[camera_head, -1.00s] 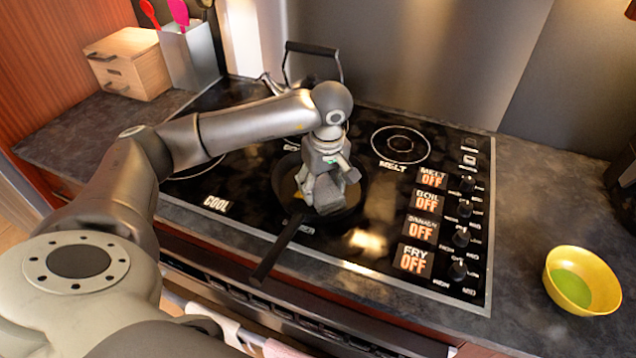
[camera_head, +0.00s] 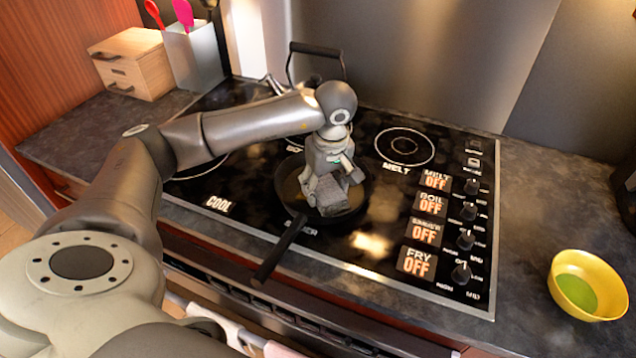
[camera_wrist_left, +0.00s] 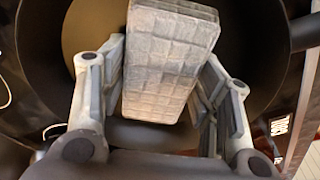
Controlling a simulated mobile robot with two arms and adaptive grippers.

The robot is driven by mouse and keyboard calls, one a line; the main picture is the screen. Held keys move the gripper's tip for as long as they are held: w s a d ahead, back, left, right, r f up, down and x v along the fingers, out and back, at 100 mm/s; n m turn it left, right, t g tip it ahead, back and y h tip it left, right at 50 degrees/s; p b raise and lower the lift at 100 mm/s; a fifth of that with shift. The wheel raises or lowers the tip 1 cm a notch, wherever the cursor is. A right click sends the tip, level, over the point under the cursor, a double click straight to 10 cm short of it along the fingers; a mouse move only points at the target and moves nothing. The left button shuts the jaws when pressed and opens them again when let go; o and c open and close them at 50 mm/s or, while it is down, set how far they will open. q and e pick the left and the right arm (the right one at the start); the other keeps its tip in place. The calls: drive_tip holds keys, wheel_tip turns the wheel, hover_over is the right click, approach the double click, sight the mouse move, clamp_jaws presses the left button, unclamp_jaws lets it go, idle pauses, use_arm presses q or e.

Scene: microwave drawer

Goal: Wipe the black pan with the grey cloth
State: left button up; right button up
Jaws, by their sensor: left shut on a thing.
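The black pan (camera_head: 283,190) sits on the stove's front burner area, its handle pointing toward the front edge. My left gripper (camera_head: 325,187) is down inside the pan, shut on the folded grey cloth (camera_head: 332,198). In the left wrist view the quilted grey cloth (camera_wrist_left: 168,65) lies between the two fingers of the left gripper (camera_wrist_left: 160,85), with the dark pan (camera_wrist_left: 258,50) behind it. Whether the cloth touches the pan's bottom is hard to tell. My right gripper is not in view.
A kettle (camera_head: 317,47) with a black handle stands at the back of the black stovetop (camera_head: 385,215). A yellow bowl (camera_head: 588,285) is on the right counter. A wooden drawer box (camera_head: 130,62) and a utensil holder (camera_head: 193,55) stand back left.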

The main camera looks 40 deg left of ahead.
use_arm(q)
drive_tip(key=shift+s+a+f+b, duration=0.1)
drive_tip(key=shift+s+a+b, duration=0.15)
drive_tip(key=shift+a, duration=0.4)
drive_tip(key=shift+s+a+f+b, duration=0.1)
drive_tip(key=shift+a+b, duration=0.15)
drive_tip(key=shift+a, duration=0.35)
drive_tip(key=shift+w+d+r, duration=0.1)
drive_tip(key=shift+w+d, duration=0.1)
drive_tip(key=shift+d, duration=0.5)
drive_tip(key=shift+w+d, duration=0.15)
drive_tip(key=shift+d, duration=0.55)
drive_tip(key=shift+r, duration=0.15)
drive_tip(key=shift+r, duration=0.4)
drive_tip(key=shift+w+a, duration=0.3)
drive_tip(key=shift+a, duration=0.2)
drive_tip(key=shift+w+a, duration=0.25)
drive_tip(key=shift+a, duration=0.2)
drive_tip(key=shift+r+p, duration=1.6)
drive_tip(key=shift+r, duration=1.2)
